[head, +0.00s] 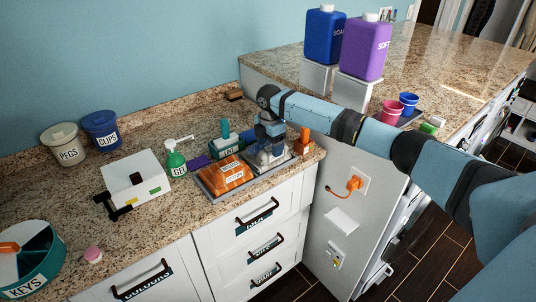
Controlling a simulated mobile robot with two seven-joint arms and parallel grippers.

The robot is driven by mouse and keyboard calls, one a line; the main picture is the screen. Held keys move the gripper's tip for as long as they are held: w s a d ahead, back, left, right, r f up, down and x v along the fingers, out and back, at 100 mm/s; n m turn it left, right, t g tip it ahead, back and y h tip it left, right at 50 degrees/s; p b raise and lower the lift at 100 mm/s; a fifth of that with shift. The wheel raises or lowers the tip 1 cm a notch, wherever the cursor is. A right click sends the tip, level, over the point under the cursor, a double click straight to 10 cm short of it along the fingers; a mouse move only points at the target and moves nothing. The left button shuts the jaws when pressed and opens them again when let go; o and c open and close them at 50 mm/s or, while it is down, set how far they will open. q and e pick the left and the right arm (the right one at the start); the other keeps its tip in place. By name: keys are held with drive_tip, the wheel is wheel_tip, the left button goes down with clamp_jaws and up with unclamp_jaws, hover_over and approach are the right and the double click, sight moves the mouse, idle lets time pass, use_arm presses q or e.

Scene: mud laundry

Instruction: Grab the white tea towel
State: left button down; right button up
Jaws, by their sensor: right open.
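My right arm comes in from the right, and its gripper (268,148) points down over the right part of a grey tray (211,189) on the granite counter. The gripper is open. Directly under and around its fingers is a whitish, cloth-like bundle (263,160), which looks like the white tea towel. The gripper partly hides it, and I cannot tell whether the fingers touch it. An orange labelled cloth bundle (228,176) lies in the tray just left of it. My left gripper is not in view.
A white box (137,183) is further left. Pots labelled PEGS (65,147) and CLIPS (101,130) stand by the wall.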

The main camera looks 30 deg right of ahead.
sight(269, 148)
wheel_tip(269, 148, down, 3)
drive_tip(key=shift+w+a+f, duration=0.1)
drive_tip(key=shift+f, duration=0.1)
drive_tip(key=shift+c, duration=0.2)
drive_tip(key=c, duration=1)
drive_tip(key=shift+r, duration=0.2)
